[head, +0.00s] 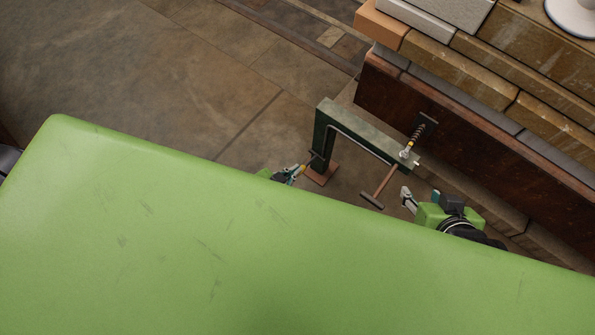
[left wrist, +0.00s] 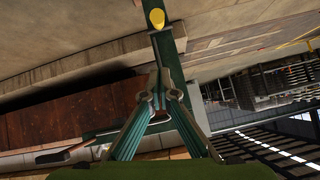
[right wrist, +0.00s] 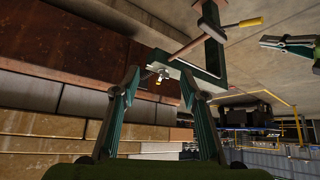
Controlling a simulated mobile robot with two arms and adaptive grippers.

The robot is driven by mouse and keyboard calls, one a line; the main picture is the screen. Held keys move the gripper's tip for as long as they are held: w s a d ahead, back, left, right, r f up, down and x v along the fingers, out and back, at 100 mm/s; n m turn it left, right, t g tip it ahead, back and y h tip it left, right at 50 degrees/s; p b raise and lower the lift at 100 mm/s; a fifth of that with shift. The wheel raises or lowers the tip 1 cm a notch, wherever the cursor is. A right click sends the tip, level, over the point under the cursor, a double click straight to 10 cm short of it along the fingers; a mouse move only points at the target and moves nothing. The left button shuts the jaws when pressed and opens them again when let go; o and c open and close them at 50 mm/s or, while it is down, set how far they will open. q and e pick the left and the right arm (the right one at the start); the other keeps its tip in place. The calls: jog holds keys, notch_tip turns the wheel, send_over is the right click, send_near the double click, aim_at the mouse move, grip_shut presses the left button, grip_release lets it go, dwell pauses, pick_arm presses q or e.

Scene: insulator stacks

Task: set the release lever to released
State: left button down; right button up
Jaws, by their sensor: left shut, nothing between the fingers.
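The release lever appears to be the short dark rod with a yellow grip (head: 303,168) on the post of the green frame (head: 365,131). The yellow grip also shows in the right wrist view (right wrist: 250,22) and, end-on, in the left wrist view (left wrist: 157,19). My left gripper (head: 296,174) is shut and empty beside the yellow grip. In the right wrist view a small gap shows between them. My right gripper (head: 405,197) is open and empty, near the frame's beam end. In its wrist view the fingers (right wrist: 159,80) are wide apart.
A T-handle screw (head: 378,190) hangs from the beam end between my grippers. Stone ledges rise behind. Floor left of the frame is clear.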

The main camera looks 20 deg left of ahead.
aim_at(305, 166)
pick_arm(q)
jog(key=w+f+b, duration=0.1)
jog(key=f, duration=0.1)
jog(key=w+f+b, duration=0.1)
jog(key=f, duration=0.1)
jog(key=w+f+b, duration=0.1)
jog(key=f+b, duration=0.1)
jog(key=f, duration=0.1)
jog(key=shift+w+f, duration=0.1)
jog(key=shift+w, duration=0.1)
jog(key=shift+f, duration=0.1)
pick_arm(e)
jog(key=w+a+r+t+y, duration=0.1)
jog(key=w+r+t, duration=0.4)
jog(key=r, duration=0.5)
jog(key=w+a+r+t+y, duration=0.2)
jog(key=w+a+r+t, duration=0.2)
jog(key=r, duration=0.6)
jog(key=shift+w+a+r+n+t+y, duration=0.25)
jog(key=shift+w+t, duration=0.4)
jog(key=shift+t, duration=0.75)
